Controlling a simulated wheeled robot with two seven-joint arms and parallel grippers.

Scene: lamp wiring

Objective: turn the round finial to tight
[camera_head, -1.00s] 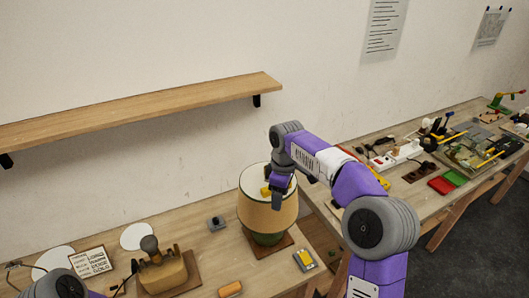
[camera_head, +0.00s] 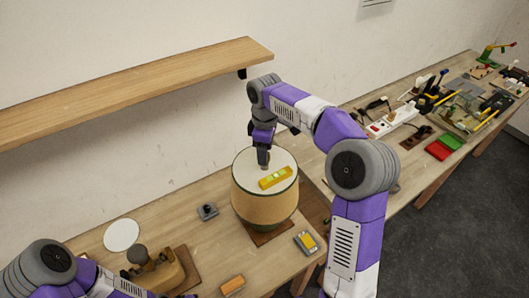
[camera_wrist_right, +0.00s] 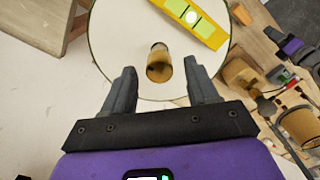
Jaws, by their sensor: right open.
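The lamp's shade (camera_head: 265,208) is a tan drum with a pale round top, standing on a brown board. The round finial (camera_wrist_right: 158,66) is a small brass-coloured knob at the middle of the pale top in the right wrist view. My right gripper (camera_wrist_right: 160,72) is open, with one fingertip on each side of the finial and gaps between; I cannot tell its height above the finial. In the head view my right gripper (camera_head: 264,162) points down at the shade top and hides the finial. My left arm shows at the bottom left, its gripper out of view.
A yellow level (camera_head: 275,178) lies on the shade top, close to my right gripper; it also shows in the wrist view (camera_wrist_right: 195,18). A wooden shelf (camera_head: 130,92) is on the wall. A yellow-faced device (camera_head: 306,242) and an orange block (camera_head: 231,285) lie on the bench.

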